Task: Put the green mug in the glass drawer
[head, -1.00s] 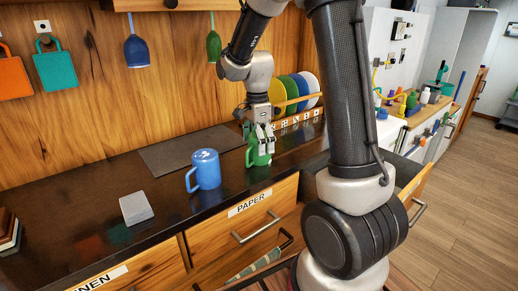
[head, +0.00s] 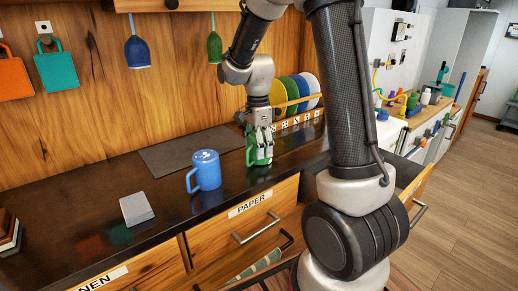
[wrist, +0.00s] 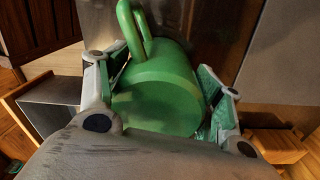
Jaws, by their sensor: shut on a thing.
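The green mug (head: 251,157) is on or just above the dark counter, right of the blue mug; I cannot tell whether it touches the counter. My gripper (head: 262,158) comes down over it from above, its fingers shut on the mug's sides. In the wrist view the mug (wrist: 160,95) fills the space between the two fingers (wrist: 163,100), its handle toward the top. No drawer label reading "glass" is legible. A drawer (head: 414,188) stands open at the right, partly hidden behind my arm.
The blue mug (head: 206,172) stands close to the left of my gripper. A grey block (head: 136,208) and a dark mat (head: 185,150) lie on the counter. A plate rack (head: 292,118) stands behind. The paper drawer (head: 262,222) is below; a lower drawer holds striped cloth (head: 262,264).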

